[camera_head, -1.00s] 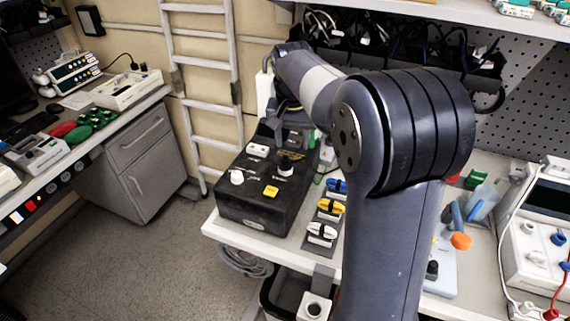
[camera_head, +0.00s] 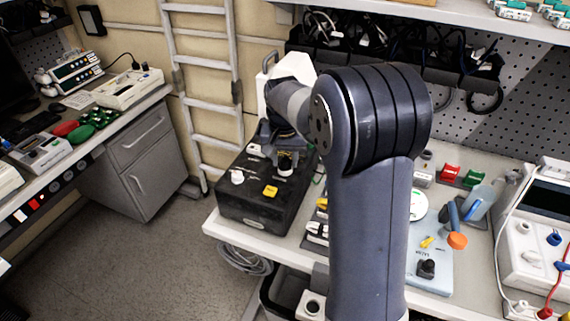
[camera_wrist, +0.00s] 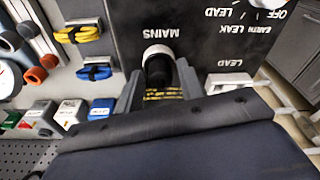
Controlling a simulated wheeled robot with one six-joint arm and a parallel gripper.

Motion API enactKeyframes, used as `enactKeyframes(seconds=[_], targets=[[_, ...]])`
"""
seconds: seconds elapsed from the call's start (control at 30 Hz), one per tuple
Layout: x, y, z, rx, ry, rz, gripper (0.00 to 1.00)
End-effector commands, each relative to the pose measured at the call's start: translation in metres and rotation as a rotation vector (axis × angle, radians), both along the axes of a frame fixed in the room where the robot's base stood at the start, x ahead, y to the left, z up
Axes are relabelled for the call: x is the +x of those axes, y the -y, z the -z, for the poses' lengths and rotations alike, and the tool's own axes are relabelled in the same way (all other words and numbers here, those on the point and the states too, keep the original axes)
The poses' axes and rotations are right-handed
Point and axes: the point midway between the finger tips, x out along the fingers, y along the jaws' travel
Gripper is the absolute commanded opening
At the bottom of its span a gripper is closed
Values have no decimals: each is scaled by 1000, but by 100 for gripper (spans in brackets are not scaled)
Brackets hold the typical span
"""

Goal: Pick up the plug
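The black plug (camera_wrist: 158,66) with a white ring at its top sits upright on the black tester box, beside the printed word MAINS. My gripper (camera_wrist: 160,85) is at the plug in the wrist view, with one grey finger on each side of it. The fingers stand apart, and no firm grip on the plug is visible. In the head view my gripper (camera_head: 286,158) is low over the box (camera_head: 255,205), and it mostly hides the plug there.
A light-blue tray (camera_head: 432,285) and a white device (camera_head: 535,260) stand to the right.

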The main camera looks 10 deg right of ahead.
Motion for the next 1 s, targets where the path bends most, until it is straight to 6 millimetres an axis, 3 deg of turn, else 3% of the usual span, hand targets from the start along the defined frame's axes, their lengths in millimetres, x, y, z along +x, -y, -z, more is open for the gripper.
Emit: enactKeyframes(seconds=[0.4,0.67,0.77,1.0], targets=[[0,0,0,0,-1,0,2],[0,0,-2,0,0,0,0],[1,0,-11,0,2,0,0],[1,0,-58,0,5,0,0]])
